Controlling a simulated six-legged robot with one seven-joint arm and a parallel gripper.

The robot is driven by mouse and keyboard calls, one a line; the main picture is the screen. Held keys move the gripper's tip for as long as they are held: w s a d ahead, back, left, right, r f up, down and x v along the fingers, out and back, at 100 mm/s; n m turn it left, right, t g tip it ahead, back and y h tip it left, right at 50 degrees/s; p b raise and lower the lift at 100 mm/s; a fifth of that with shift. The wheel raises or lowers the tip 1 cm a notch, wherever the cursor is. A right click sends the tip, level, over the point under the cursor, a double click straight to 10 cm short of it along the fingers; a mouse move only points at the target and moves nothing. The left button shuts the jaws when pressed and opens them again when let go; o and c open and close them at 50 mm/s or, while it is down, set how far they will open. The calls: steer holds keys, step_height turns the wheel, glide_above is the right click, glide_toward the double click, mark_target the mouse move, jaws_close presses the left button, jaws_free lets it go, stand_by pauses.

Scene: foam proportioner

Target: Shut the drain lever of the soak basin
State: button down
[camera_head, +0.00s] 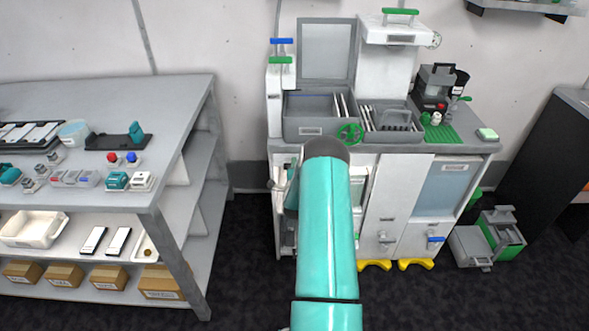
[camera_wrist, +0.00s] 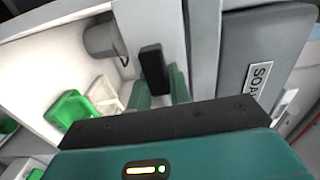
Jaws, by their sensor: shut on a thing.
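In the wrist view, the green fingers of my gripper (camera_wrist: 160,92) are closed around a short black grip, which looks like the drain lever (camera_wrist: 152,66). It stands in front of a pale strip, beside a grey cylinder. The lower part of the lever is hidden by my gripper. The soak basin (camera_wrist: 262,50) shows on the right as a grey panel with a label reading "SOA". In the head view, the grey basin (camera_head: 290,128) with a raised lid appears to be the same one. My teal arm hides my gripper and the lever there.
A white cabinet (camera_head: 412,190) carries the basins and has a grey lever and a blue lever (camera_head: 435,239) low on its front. A shelf unit (camera_head: 185,90) with small parts stands on the left. The dark floor between them is clear. Green and white containers (camera_wrist: 70,107) lie beside my gripper.

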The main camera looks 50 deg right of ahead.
steer(key=shift+m, duration=0.3)
steer(key=c, duration=1.3)
jaws_free()
steer(key=shift+r, duration=0.1)
steer(key=v, duration=1.3)
steer(key=shift+s+a, duration=0.3)
